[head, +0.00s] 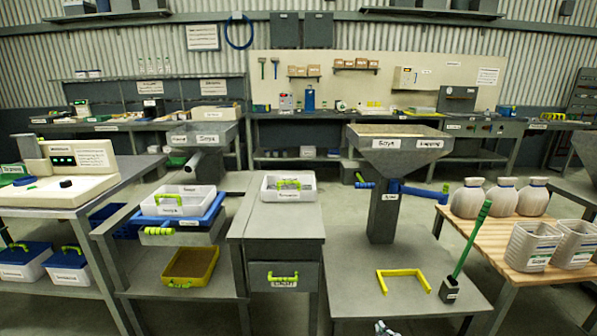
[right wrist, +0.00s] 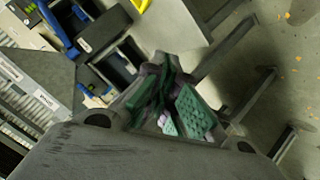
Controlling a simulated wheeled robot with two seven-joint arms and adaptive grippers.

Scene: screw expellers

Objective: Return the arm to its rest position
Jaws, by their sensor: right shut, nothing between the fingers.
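My right gripper (right wrist: 172,112) shows in the right wrist view with its green-padded fingers shut and nothing between them. It is over the work area, clear of any object, with the floor and benches behind it. In the head view only a small light and teal piece shows at the bottom edge, and it looks like the tip of my right gripper (head: 384,328). The rest of that arm is out of the head view. My left gripper is not in view.
A grey hopper machine (head: 386,190) stands on a low table with a yellow bracket (head: 383,283) and a green-handled brush (head: 468,245). A wooden table (head: 515,258) with bottles and tubs is at right. White bins (head: 185,207) stand at left. Open floor shows between benches.

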